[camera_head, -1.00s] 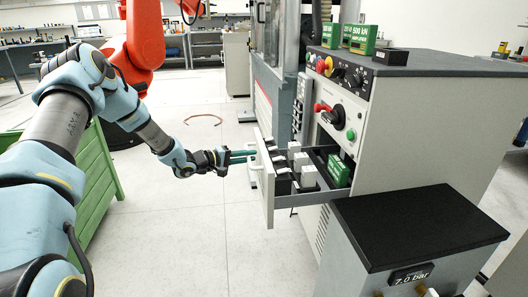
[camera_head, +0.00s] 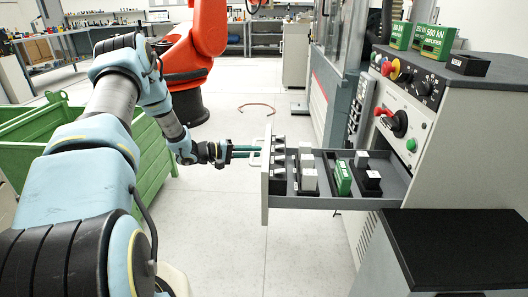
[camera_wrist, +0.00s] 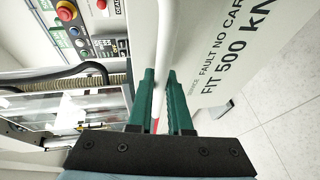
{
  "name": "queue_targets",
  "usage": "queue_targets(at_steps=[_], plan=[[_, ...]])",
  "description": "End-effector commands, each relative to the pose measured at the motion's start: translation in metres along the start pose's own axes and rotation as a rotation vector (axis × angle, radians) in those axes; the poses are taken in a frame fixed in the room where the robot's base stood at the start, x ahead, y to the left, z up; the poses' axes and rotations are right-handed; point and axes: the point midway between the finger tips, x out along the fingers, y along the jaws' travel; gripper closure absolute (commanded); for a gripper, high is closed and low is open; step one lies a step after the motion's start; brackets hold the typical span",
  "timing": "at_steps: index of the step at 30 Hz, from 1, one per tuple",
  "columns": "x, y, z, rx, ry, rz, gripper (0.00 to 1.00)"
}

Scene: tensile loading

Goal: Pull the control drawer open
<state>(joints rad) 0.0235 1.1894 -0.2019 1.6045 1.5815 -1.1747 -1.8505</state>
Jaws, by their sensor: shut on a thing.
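The control drawer (camera_head: 350,202) stands far out of the grey machine cabinet in the head view. It holds several white-topped blocks, a green block (camera_head: 342,178) and dark pieces. Its pale front panel (camera_head: 265,180) faces left and bears a handle (camera_head: 254,158). My gripper (camera_head: 246,151) reaches the handle from the left, its green fingers level. In the wrist view my gripper (camera_wrist: 163,100) has its two green fingers on either side of the white handle bar (camera_wrist: 150,45), shut on it. The lettered front panel (camera_wrist: 235,55) is right behind the bar.
The cabinet's control panel (camera_head: 408,95) has knobs and a red button above the drawer. A black-topped box (camera_head: 450,245) stands in front of the cabinet. A green bin (camera_head: 150,160) is behind my arm. Floor left of the drawer is clear.

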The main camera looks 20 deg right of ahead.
Motion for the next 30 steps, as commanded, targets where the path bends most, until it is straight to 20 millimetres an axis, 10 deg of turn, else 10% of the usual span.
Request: queue_targets(at_steps=[20,21,30], plan=[[-0.015,-0.004,-0.007,0.000,0.002,-0.002,1.00],[-0.015,-0.004,-0.007,0.000,0.002,-0.002,0.80],[-0.015,-0.004,-0.006,0.000,0.001,-0.001,0.53]])
